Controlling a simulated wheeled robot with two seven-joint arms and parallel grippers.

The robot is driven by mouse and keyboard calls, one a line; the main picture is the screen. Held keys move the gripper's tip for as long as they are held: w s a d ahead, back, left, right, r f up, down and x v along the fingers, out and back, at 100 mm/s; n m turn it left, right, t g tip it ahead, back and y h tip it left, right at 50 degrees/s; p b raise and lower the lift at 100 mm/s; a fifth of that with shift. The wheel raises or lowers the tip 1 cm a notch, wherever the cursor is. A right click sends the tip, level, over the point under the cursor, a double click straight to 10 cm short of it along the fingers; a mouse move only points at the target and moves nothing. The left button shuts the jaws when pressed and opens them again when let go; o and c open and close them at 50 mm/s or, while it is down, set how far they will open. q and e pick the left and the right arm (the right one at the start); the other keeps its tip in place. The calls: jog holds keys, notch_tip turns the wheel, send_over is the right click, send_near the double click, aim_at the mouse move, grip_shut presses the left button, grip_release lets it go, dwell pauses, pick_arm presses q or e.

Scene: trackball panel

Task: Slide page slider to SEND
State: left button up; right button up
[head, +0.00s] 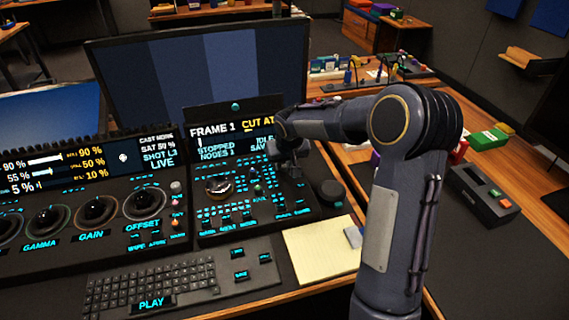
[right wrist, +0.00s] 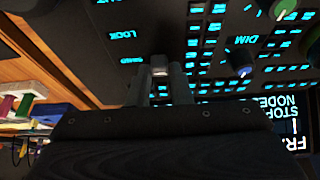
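The slider's track is mostly hidden by the fingers. A small label that seems to read SEND (right wrist: 132,60) is just left of the fingertips. My left gripper is not in view.
A keyboard (head: 160,288) and a yellow notepad (head: 318,250) lie in front. A monitor (head: 200,75) stands behind the panel.

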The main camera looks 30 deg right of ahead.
aim_at(287, 178)
jog(key=o, duration=0.4)
jog(key=v, duration=0.7)
jog(key=shift+s+r, duration=0.15)
jog(key=shift+r, duration=0.2)
jog(key=s+a+r+y+p, duration=0.1)
jog(key=s+a+r+p, duration=0.3)
jog(key=s, duration=0.5)
jog(key=s+a+r+y+p, duration=0.1)
jog(key=s+r+y+p, duration=0.1)
jog(key=s+r, duration=0.5)
jog(key=s+a+p, duration=0.1)
jog(key=s+a, duration=0.1)
jog(key=s, duration=0.2)
jog(key=s+a+f+y+p, duration=0.1)
jog(key=s+a, duration=0.1)
jog(key=s, duration=0.3)
jog(key=s+a+n+t+y+p, duration=0.1)
jog(key=s+a, duration=0.1)
jog(key=s, duration=0.2)
jog(key=shift+s+a+f, duration=0.3)
jog(key=shift+s+a, duration=0.1)
